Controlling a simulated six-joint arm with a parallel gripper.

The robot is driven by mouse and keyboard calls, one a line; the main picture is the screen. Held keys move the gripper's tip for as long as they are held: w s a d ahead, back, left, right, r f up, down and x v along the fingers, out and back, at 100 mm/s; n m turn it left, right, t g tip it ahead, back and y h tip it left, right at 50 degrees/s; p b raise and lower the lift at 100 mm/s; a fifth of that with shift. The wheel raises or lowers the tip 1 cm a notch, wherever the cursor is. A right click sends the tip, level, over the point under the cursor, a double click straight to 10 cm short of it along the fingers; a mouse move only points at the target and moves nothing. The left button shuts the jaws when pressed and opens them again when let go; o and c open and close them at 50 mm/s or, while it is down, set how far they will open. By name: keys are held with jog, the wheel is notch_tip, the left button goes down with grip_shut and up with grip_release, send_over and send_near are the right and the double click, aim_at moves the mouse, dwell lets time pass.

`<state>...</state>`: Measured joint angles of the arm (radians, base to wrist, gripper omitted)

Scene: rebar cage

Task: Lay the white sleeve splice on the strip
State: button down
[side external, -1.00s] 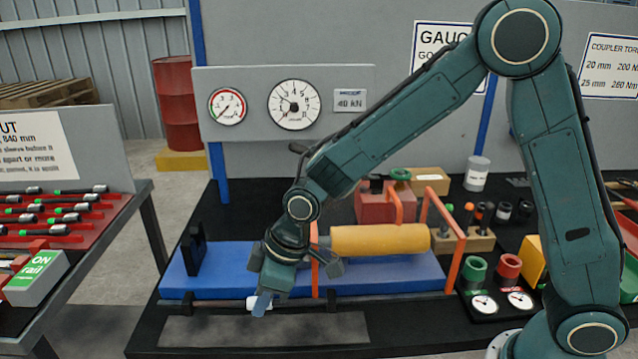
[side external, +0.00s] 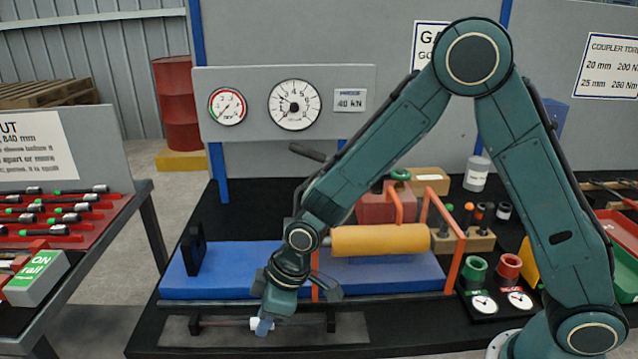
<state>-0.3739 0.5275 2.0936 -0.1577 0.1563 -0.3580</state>
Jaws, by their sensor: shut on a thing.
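The white sleeve splice (side external: 255,323) sits at the middle of a thin bar with a black piece at each end, the left one (side external: 194,325) and the right one (side external: 331,321). My gripper (side external: 264,327) is shut on the splice and hides part of it. The dark grey strip (side external: 350,337) lies along the front of the black table. The splice and bar are over the strip in the picture. I cannot tell whether they touch it.
Behind the strip is a blue bed (side external: 215,285) with a yellow cylinder (side external: 380,240) and orange uprights (side external: 455,262). Red and green cups (side external: 509,268) and small dials (side external: 519,300) stand to the right. A rack table (side external: 60,225) is at the left.

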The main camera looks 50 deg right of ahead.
jog(key=c, duration=1.3)
grip_release()
jog(key=shift+f, duration=0.15)
jog(key=shift+r, duration=0.2)
jog(key=shift+v, duration=5.95)
